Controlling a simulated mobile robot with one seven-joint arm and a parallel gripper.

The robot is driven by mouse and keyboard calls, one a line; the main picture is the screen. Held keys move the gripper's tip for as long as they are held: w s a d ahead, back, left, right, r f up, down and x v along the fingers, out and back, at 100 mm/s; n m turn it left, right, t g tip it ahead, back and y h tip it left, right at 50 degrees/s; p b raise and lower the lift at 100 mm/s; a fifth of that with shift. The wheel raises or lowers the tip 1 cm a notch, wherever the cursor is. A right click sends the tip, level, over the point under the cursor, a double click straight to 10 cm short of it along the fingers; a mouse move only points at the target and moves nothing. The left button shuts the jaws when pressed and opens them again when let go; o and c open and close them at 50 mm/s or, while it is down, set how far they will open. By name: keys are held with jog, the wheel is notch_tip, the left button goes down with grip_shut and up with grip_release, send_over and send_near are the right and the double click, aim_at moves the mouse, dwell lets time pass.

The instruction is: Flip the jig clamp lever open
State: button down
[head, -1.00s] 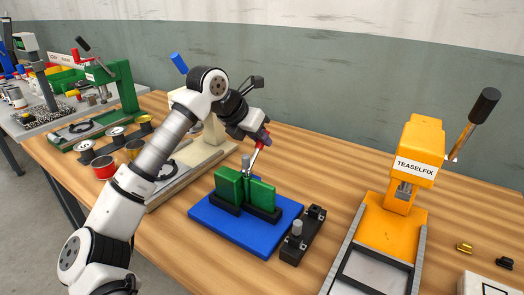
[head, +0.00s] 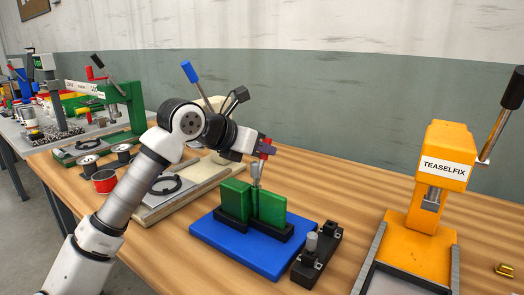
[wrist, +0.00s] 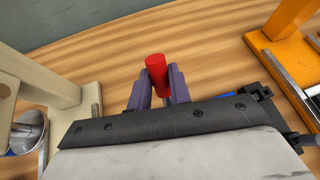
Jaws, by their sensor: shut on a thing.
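The jig has a blue base (head: 240,246) with two upright green blocks (head: 236,200) in black holders. Its clamp lever (head: 256,173) is a thin metal arm above the blocks, standing steeply with its red handle at the top. My gripper (head: 264,149) reaches in from the left, above the jig, and is shut on the red handle. In the wrist view, the red handle (wrist: 157,70) sits between the purple fingers of my gripper (wrist: 160,85), its end standing out past them. The lever's pivot is partly hidden by the green blocks.
A small black fixture (head: 316,256) with a metal pin stands right of the blue base. Farther right is an orange press (head: 438,190) with a raised lever. A cream press (head: 205,178) and spools stand behind and left of my arm. Bare wood lies behind the jig.

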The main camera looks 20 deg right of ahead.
jog(key=c, duration=1.3)
grip_release()
jog(key=v, duration=1.3)
jog(key=shift+a+r, duration=0.25)
jog(key=shift+a, duration=0.05)
jog(key=shift+s, duration=0.1)
